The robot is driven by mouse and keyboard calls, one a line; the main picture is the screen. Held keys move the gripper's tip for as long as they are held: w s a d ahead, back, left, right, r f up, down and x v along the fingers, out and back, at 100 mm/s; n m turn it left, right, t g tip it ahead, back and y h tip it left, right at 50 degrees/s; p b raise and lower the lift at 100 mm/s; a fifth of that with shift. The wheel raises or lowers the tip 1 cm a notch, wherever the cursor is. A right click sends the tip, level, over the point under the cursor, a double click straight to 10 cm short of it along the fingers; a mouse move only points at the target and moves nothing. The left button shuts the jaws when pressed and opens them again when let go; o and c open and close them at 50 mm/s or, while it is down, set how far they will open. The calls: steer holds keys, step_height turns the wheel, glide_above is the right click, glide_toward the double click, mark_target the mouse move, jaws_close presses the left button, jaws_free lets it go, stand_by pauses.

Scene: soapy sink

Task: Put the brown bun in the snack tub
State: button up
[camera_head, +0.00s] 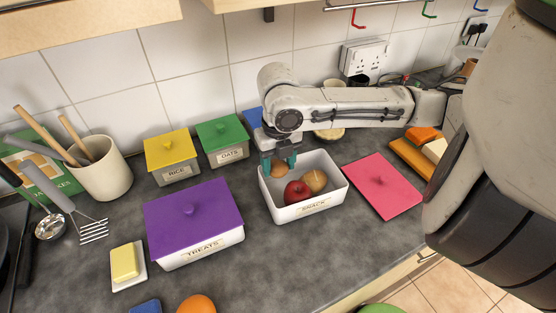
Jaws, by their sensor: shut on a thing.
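The snack tub (304,212) is an open white box labelled SNACK, in the middle of the worktop. A red apple (296,193) and a tan round item (315,181) lie inside it. My gripper (280,166) points down over the tub's back left part, with teal fingers. It is shut on the brown bun (280,173), which shows between and below the fingertips, within the tub's outline. I cannot tell whether the bun touches the tub's floor or the apple.
A pink lid (383,189) lies right of the tub. The purple-lidded treats box (194,220) stands to its left. Rice (172,157) and oats (223,142) boxes stand behind. A butter dish (128,266) and a utensil crock (103,172) are farther left.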

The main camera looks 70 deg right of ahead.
mark_target(278, 187)
steer(key=shift+f+b, duration=2.2)
steer(key=shift+f, duration=0.95)
steer(key=o, duration=1.1)
steer(key=shift+r, duration=0.1)
steer(key=shift+r+p, duration=4.75)
steer(key=shift+r, duration=1.15)
